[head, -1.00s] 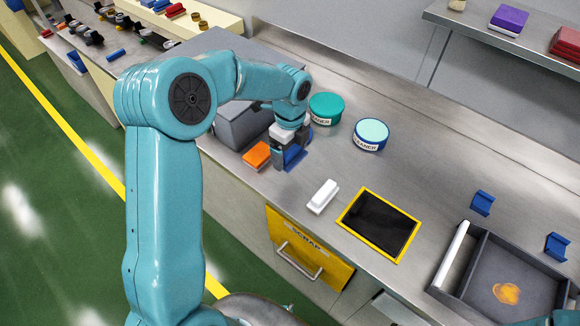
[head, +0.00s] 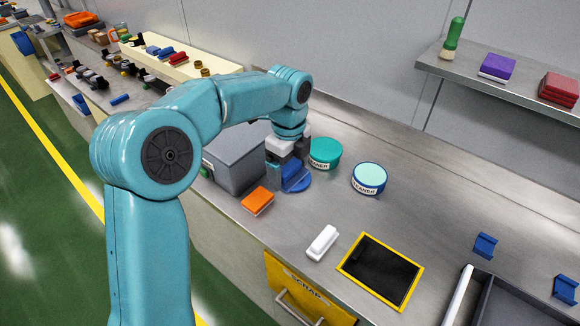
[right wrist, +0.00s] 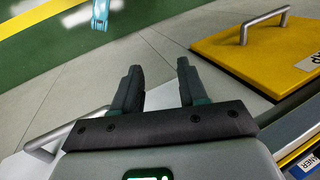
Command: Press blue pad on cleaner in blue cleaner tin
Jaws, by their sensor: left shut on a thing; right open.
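My left gripper (head: 283,172) is shut on a blue pad (head: 296,171), over or just above the bench; the gripper partly hides the pad. The blue cleaner tin (head: 369,183) stands to its right, upright, with a blue rim and a pale blue top face. The pad is apart from this tin. My right gripper (right wrist: 158,88) is open and empty in the right wrist view, by the bench front.
A teal cleaner tin (head: 325,154) stands just behind the left gripper. An orange pad (head: 257,201), a white-handled pad (head: 322,242) and a grey box (head: 235,160) are near. A yellow-framed scrap opening (head: 345,271) lies in front. Bench right of the blue tin is clear.

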